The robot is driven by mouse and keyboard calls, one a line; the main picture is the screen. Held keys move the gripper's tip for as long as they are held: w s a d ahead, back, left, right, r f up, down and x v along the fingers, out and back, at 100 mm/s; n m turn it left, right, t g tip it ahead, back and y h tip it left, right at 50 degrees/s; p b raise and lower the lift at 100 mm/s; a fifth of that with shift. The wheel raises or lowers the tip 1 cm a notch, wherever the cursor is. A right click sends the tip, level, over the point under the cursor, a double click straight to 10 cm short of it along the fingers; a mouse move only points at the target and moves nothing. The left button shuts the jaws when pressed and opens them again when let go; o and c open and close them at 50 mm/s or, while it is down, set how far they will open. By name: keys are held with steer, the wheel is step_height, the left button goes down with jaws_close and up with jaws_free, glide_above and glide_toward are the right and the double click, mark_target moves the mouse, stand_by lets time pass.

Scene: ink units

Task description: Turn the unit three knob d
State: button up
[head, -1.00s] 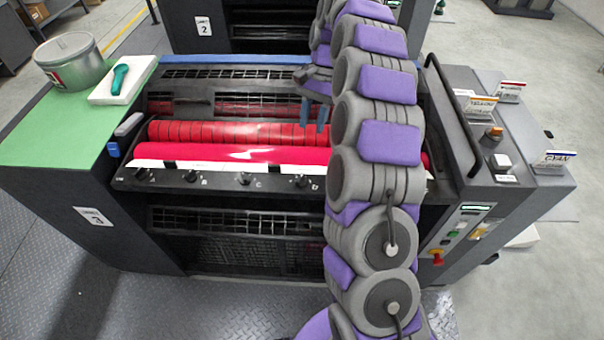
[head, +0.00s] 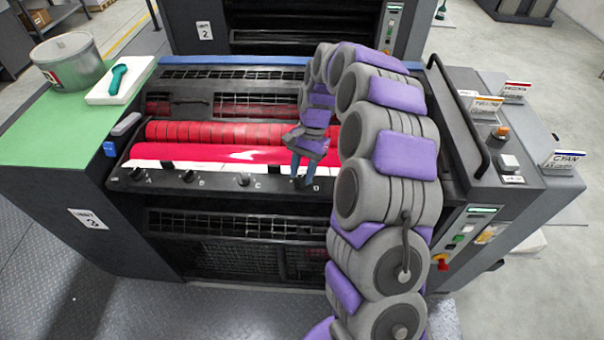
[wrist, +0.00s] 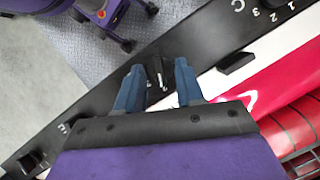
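Unit three is the dark machine marked 3 (head: 88,218), with red rollers and a black front bar carrying small knobs lettered A to D. In the head view my gripper (head: 303,181) is over the bar at the letter D and hides most of knob d. In the wrist view my gripper (wrist: 159,88) has its two blue fingers apart. A small dark knob (wrist: 156,66), seemingly knob d, shows between and just beyond the fingertips. I cannot tell whether the fingers touch it.
Knob C (head: 243,179) stands left of my gripper on the same bar. The red roller (head: 215,153) lies close behind the bar. A grey tin (head: 72,62) and a white tray with a green tool (head: 118,80) are on the left side. A control panel (head: 470,232) is at the right.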

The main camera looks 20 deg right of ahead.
steer(key=shift+s+a+f, duration=0.1)
steer(key=shift+f, duration=0.15)
steer(key=shift+c, duration=0.4)
jaws_close()
